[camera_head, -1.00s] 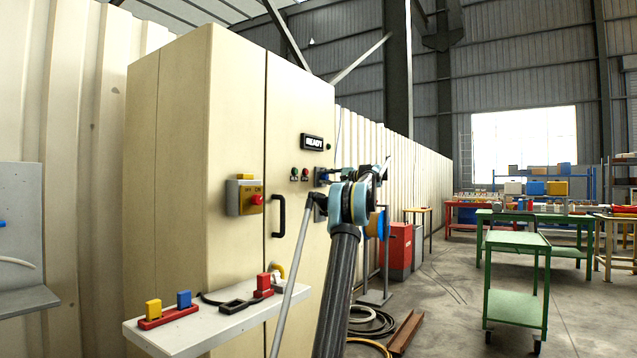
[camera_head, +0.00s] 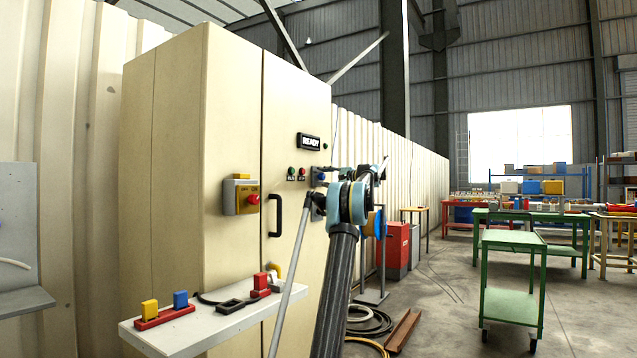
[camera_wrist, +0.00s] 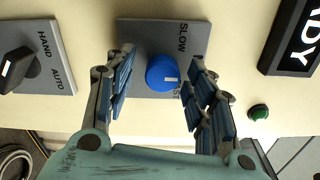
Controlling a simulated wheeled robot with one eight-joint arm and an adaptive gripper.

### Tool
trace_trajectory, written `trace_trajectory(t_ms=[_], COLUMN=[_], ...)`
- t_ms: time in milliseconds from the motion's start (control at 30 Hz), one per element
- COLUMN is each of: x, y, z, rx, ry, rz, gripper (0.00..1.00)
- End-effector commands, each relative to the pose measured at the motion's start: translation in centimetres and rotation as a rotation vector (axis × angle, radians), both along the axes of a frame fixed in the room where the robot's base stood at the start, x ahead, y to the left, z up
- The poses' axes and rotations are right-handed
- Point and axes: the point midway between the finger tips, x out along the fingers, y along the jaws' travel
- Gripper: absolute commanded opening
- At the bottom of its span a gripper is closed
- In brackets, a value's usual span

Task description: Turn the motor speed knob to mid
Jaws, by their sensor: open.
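The motor speed knob (camera_wrist: 162,73) is a round blue knob with a white pointer mark, on a grey plate (camera_wrist: 140,38) lettered SLOW in the wrist view. Other lettering on the plate is partly hidden by a finger. In the head view the blue knob (camera_head: 319,177) shows small on the cream cabinet door, beside my arm. My gripper (camera_wrist: 152,85) is open, with one finger on each side of the knob and a visible gap to each side. Whether the fingertips reach as deep as the knob, I cannot tell.
A black HAND/AUTO selector (camera_wrist: 18,66) sits left of the knob in the wrist view. A green button (camera_wrist: 259,112) and a READY display (camera_wrist: 296,40) are to the right.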

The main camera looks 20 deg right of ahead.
Motion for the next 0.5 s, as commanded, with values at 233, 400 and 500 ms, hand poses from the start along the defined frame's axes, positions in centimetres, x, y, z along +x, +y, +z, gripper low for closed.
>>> trace_trajectory(t_ms=[233,400,500], x=[-0.8,-2.9,-4.5], y=[-0.4,-2.1,-3.4], z=[0.1,0.1,0.0], rx=[0.001,0.001,0.0], ry=[-0.001,-0.001,-0.001], rz=[0.001,0.0,-0.001], gripper=[0.49,0.49,0.49])
